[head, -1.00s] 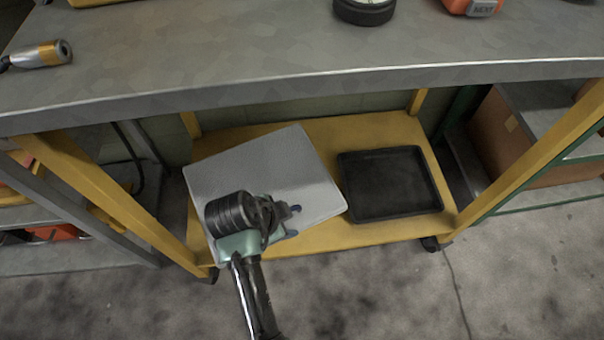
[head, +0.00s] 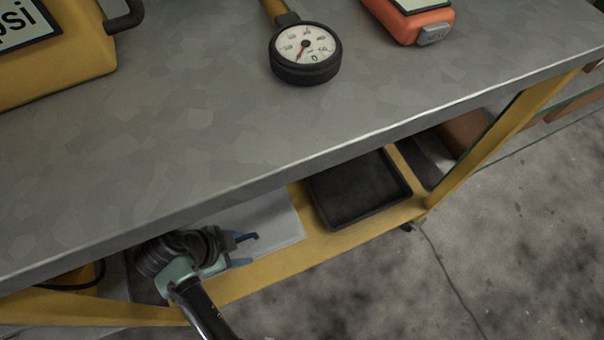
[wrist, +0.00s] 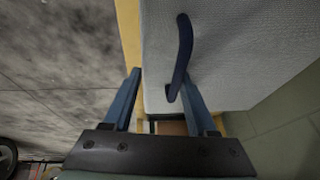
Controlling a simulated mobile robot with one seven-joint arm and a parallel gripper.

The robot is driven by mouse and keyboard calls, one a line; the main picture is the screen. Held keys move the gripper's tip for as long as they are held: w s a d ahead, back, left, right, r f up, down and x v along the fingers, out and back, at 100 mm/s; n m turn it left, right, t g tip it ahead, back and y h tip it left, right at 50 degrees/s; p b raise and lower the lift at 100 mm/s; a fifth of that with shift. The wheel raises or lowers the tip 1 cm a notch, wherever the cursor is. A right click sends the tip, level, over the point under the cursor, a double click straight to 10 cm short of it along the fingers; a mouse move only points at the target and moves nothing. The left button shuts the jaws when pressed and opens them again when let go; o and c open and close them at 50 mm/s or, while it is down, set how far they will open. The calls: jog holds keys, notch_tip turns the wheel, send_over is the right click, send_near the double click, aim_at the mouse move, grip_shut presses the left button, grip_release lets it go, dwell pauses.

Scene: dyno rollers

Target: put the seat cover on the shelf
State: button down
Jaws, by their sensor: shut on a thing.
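The seat cover is a light grey, textured flat panel (head: 277,222) over the yellow lower shelf (head: 300,262) in the head view, left of a black tray. I cannot tell whether it rests on the shelf or hovers just above. The bench top hides its far part. In the wrist view the panel (wrist: 235,45) fills the upper right, with a dark blue curved strip (wrist: 183,45) on it. My gripper (head: 244,250) is at the panel's near edge, shut on it; in the wrist view its blue fingers (wrist: 160,85) stand apart with the panel between them.
The black tray (head: 358,190) takes the right part of the lower shelf. The grey bench top (head: 190,130) overhangs the shelf, close above my gripper. A pressure gauge (head: 305,52), an orange device (head: 412,20) and a yellow box (head: 55,55) stand on it. Yellow legs frame the shelf.

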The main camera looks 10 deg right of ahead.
jog(key=shift+s+a, duration=0.1)
notch_tip(320, 180, down, 10)
jog(key=b, duration=0.6)
jog(key=shift+c, duration=1)
grip_release()
jog(key=shift+f, duration=0.15)
